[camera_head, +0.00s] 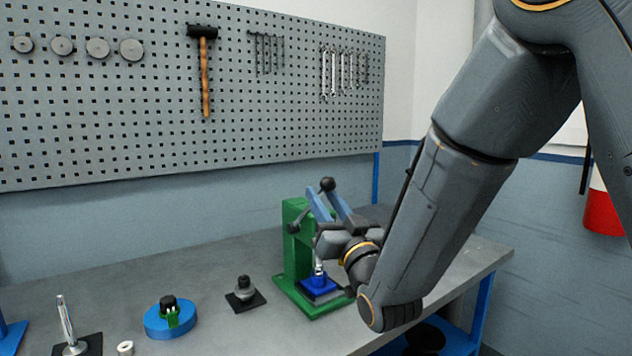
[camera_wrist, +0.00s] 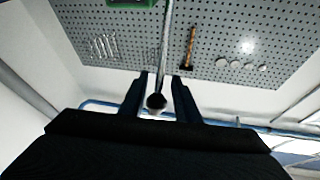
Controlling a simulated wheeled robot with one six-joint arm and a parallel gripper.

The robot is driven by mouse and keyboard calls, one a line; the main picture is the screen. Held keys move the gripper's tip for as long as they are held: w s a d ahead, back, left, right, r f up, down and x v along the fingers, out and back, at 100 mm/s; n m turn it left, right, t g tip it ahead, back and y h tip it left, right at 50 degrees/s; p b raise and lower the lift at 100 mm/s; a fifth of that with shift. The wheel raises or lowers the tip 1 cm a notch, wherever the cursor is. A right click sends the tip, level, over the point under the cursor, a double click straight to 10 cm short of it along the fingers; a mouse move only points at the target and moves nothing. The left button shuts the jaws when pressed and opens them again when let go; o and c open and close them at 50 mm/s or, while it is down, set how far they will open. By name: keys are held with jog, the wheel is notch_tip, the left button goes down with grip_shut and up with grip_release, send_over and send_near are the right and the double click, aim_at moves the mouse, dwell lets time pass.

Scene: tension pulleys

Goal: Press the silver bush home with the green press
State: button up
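The green press (camera_head: 296,240) stands on the bench with its lever raised. The lever rod (camera_wrist: 166,45) ends in a black ball knob (camera_head: 327,184); the knob also shows in the wrist view (camera_wrist: 156,101). My gripper (camera_head: 322,196) is at the lever's end with its fingers apart. In the wrist view my gripper (camera_wrist: 160,92) has one finger on each side of the rod and knob, with visible gaps. The silver bush (camera_head: 318,268) appears upright at the blue block (camera_head: 318,284) under the press; how deep it sits I cannot tell. My wrist partly hides the press.
A black-based grey part (camera_head: 245,293), a blue round fixture (camera_head: 170,320), a silver post on a black base (camera_head: 66,326) and a white ring (camera_head: 125,348) stand to the left. A tool pegboard (camera_head: 150,110) hangs behind. The bench's back left is clear.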

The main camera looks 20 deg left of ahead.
jog(key=p+x, duration=0.2)
jog(key=x, duration=0.4)
grip_shut()
